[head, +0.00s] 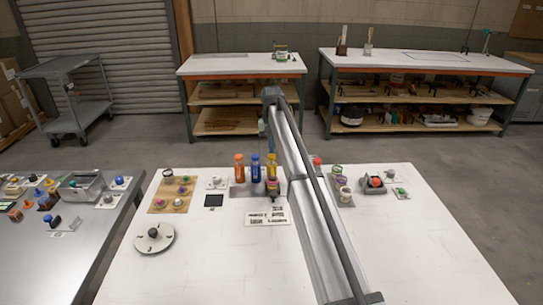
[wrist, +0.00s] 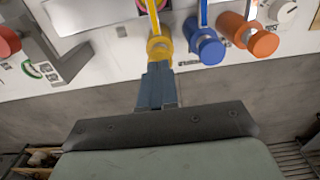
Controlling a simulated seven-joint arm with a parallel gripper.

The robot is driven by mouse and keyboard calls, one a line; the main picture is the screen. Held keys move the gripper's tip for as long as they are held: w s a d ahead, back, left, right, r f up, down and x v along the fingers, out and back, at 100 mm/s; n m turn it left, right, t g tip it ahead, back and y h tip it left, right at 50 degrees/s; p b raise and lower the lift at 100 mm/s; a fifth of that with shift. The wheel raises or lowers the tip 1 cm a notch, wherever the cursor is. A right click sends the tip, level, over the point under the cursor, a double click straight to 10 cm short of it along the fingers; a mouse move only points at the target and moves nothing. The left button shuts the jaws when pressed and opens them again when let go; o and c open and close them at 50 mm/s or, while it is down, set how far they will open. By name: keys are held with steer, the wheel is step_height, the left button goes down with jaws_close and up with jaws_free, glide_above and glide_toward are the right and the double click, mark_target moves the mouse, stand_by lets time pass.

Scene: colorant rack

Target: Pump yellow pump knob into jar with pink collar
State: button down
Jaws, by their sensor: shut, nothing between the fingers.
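The yellow pump knob (wrist: 160,46) is in the top middle of the wrist view. My gripper (wrist: 158,68) is shut and empty, its fingertips right at the knob's near edge; I cannot tell if they touch it. In the head view the yellow pump bottle (head: 271,163) is the rightmost of three, after the orange (head: 239,166) and blue (head: 255,166) ones. A small jar with a dark reddish body (head: 272,188) stands in front of the yellow bottle. Its collar colour is too small to tell. The gripper's tips are not clear in the head view.
Blue (wrist: 207,49) and orange (wrist: 260,42) pump knobs are close beside the yellow one. Several small jars (head: 345,193) stand right of my arm. A tan board with knobs (head: 172,193) and a round dial (head: 154,237) are at left. The table's front is mostly clear.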

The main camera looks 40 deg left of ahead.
steer(key=shift+f, duration=0.55)
steer(key=shift+f, duration=0.85)
steer(key=shift+r, duration=1.4)
steer(key=shift+r, duration=2)
